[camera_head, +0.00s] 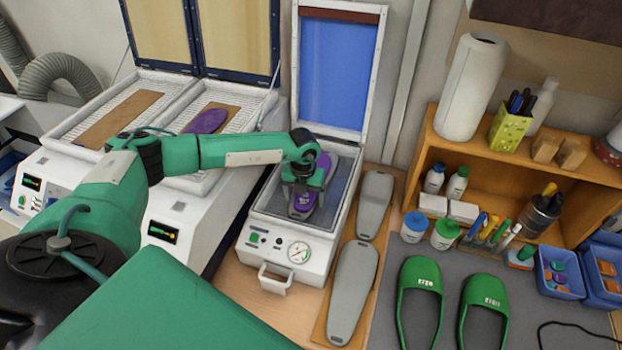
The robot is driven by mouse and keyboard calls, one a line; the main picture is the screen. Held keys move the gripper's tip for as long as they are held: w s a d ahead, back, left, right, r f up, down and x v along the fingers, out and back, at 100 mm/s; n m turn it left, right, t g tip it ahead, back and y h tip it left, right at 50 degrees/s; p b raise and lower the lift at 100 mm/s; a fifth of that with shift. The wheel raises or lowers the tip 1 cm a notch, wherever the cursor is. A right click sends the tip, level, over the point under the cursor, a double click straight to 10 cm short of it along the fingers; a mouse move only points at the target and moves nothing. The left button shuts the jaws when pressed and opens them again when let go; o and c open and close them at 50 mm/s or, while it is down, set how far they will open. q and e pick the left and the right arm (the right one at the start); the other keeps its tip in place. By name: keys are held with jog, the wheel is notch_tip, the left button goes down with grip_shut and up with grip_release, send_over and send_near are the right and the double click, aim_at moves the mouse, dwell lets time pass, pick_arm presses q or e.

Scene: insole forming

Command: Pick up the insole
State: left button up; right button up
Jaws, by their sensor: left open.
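A purple insole (304,204) lies in the open white forming press (262,214) at the middle. It seems to rest on a grey form, and my gripper hides its middle. My left gripper (302,186) points down over this insole and is open. I cannot tell whether its fingers touch the insole. Another purple insole (207,121) lies on a brown board in the open heater (255,100) to the left. My right gripper is not in view.
The press lid (333,75) stands up behind the gripper. Two grey forms (353,285) lie on a wooden board to the right of the press. Green shoes (420,290) stand on the grey mat. A wooden shelf (500,145) with bottles stands at the back right.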

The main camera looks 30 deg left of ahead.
pick_arm(q)
jog(key=c, duration=1)
jog(key=shift+c, duration=0.8)
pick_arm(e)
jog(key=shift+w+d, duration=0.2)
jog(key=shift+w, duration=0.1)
pick_arm(q)
jog(key=shift+r, duration=0.1)
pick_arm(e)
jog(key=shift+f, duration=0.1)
